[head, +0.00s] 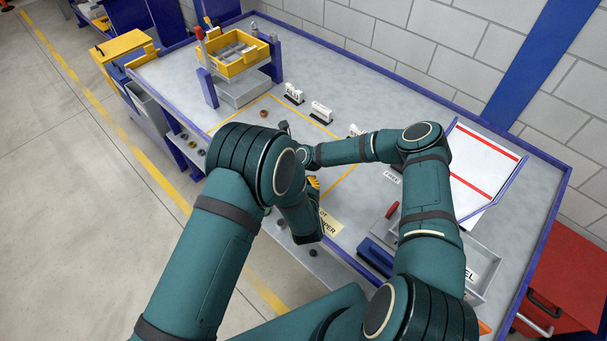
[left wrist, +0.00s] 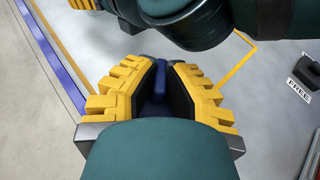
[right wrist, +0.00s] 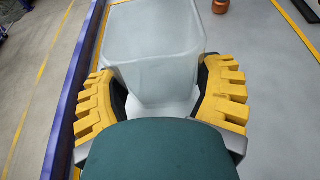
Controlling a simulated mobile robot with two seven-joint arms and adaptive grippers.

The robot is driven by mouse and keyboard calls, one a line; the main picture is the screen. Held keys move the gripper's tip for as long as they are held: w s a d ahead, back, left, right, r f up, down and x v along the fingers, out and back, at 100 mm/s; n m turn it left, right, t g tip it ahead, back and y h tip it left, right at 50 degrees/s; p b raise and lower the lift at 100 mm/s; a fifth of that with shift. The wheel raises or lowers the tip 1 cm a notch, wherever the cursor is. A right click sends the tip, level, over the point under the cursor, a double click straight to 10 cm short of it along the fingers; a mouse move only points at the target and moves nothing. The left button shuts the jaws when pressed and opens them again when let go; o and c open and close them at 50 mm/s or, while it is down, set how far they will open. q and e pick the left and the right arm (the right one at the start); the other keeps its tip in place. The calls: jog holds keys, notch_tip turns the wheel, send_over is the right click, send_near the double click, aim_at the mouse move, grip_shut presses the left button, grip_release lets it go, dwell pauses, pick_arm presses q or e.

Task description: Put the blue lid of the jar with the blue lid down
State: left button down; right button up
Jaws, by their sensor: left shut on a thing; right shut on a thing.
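My left gripper (left wrist: 157,68) is shut on a blue piece, the blue lid (left wrist: 159,82), which shows only as a narrow strip between the yellow fingers. My right gripper (right wrist: 158,78) is shut around a translucent whitish jar (right wrist: 155,45), with one yellow finger on each side. No blue shows on the jar in the right wrist view. In the head view my arms hide the jar, the lid and most of both grippers. Whether the lid touches anything below cannot be told.
The grey bench (head: 375,78) has a yellow-taped area and small label stands (head: 320,111). A yellow tray (head: 238,55) on a stand is at the far left, a white board with red stripes (head: 478,168) at the right, and a grey bin (head: 478,262) nearer. A copper ring (right wrist: 220,6) lies beyond the jar.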

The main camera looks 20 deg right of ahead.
pick_arm(q)
jog(key=x, duration=0.3)
jog(key=shift+w+d+f, duration=0.1)
jog(key=shift+w+f, duration=0.05)
jog(key=shift+f, duration=0.15)
jog(key=w+f, duration=0.1)
jog(key=w+d+f, duration=0.1)
jog(key=shift+w, duration=0.25)
jog(key=shift+f, duration=0.15)
jog(key=c, duration=1.1)
grip_release()
